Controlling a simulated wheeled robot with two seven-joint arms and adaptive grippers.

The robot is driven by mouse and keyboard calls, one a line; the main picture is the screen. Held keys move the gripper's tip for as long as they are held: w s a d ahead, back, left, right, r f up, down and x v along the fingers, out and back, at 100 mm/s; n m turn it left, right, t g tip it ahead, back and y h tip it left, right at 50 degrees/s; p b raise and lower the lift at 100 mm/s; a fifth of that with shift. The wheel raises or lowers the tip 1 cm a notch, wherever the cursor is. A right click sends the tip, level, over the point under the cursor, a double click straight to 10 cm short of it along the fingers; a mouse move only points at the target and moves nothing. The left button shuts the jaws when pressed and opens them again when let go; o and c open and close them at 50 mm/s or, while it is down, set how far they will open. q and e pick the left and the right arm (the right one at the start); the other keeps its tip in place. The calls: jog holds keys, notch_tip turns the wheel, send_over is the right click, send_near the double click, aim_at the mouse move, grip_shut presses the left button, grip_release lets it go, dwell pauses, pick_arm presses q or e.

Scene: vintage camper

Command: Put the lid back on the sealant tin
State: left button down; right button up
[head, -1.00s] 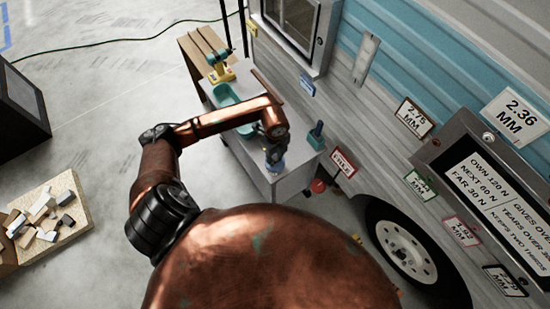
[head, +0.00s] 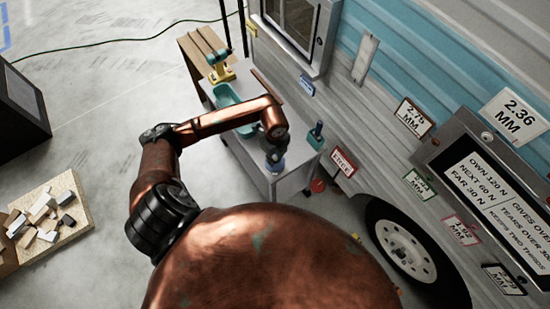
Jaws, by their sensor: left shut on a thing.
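My left gripper (head: 275,158) is over the front part of the grey cart, pointing down. It is shut on a small pale blue thing (head: 277,167) just below its fingers. It is too small and too covered for me to tell whether this is the lid, the tin or both. I cannot make out a separate sealant tin or lid. My right gripper does not show.
The grey cart (head: 294,181) stands along the camper wall. On it are a teal tray (head: 228,95) and a teal container with a dark handle (head: 316,135). A yellow-based tool (head: 222,73) stands behind. A board of blocks (head: 66,199) lies at left.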

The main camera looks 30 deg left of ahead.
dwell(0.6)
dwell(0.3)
pick_arm(q)
jog(key=c, duration=1.7)
grip_release()
jog(key=shift+o, duration=0.4)
jog(key=o, duration=0.5)
jog(key=shift+c, duration=0.2)
jog(key=shift+r+p, duration=0.1)
jog(key=shift+p, duration=0.2)
